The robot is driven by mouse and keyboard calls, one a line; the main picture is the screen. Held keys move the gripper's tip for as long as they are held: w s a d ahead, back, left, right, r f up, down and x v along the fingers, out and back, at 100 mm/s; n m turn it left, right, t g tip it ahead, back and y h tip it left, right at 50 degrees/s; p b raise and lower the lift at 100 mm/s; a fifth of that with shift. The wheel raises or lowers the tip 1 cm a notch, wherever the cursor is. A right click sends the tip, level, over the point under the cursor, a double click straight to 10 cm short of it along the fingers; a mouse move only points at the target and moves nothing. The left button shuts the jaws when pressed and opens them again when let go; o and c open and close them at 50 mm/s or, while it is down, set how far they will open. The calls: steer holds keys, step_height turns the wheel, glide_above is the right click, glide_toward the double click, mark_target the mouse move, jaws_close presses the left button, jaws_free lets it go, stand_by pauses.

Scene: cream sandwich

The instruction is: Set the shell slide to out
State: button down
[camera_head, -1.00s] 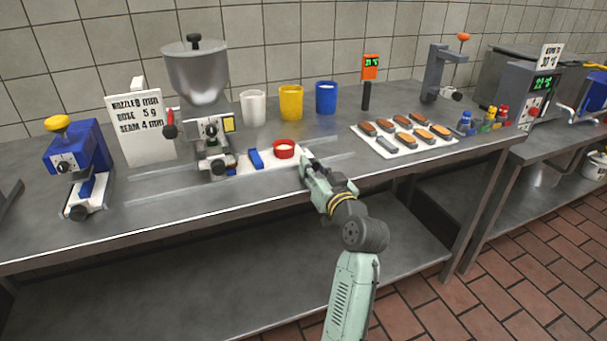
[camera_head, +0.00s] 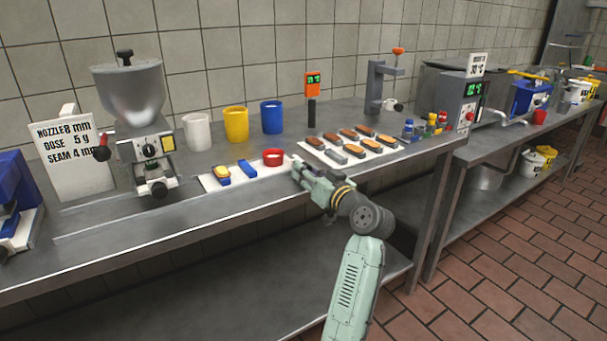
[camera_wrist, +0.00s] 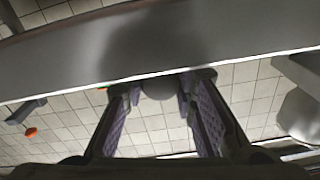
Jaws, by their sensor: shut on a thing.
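The shell slide (camera_head: 207,183) is a white plate on the bench at the right of the hopper machine (camera_head: 128,88). It bears a blue piece (camera_head: 247,169), another blue piece with a yellowish top (camera_head: 221,171) and a red cup (camera_head: 273,158). It lies clear of the nozzle area, to its right. My gripper (camera_head: 299,174) is at the slide's right end, near the bench's front edge. In the wrist view a grey rounded knob (camera_wrist: 158,88) sits between its fingertips, and the gripper is shut on it. The knob's join to the slide is hidden.
White, yellow and blue cups (camera_head: 235,123) stand behind the slide. A tray of eclair-like shells (camera_head: 378,152) lies close on the right, with an orange-topped thermometer (camera_head: 312,88) behind. A sign (camera_head: 72,150) and a blue device (camera_head: 15,190) stand at the left.

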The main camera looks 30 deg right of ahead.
steer(key=shift+d+r, duration=0.15)
steer(key=c, duration=1.8)
jaws_free()
steer(key=o, duration=0.5)
steer(key=shift+w+d, duration=0.1)
steer(key=s, duration=1.2)
steer(key=shift+d, duration=0.15)
steer(key=shift+s+f, duration=0.1)
steer(key=shift+f, duration=0.1)
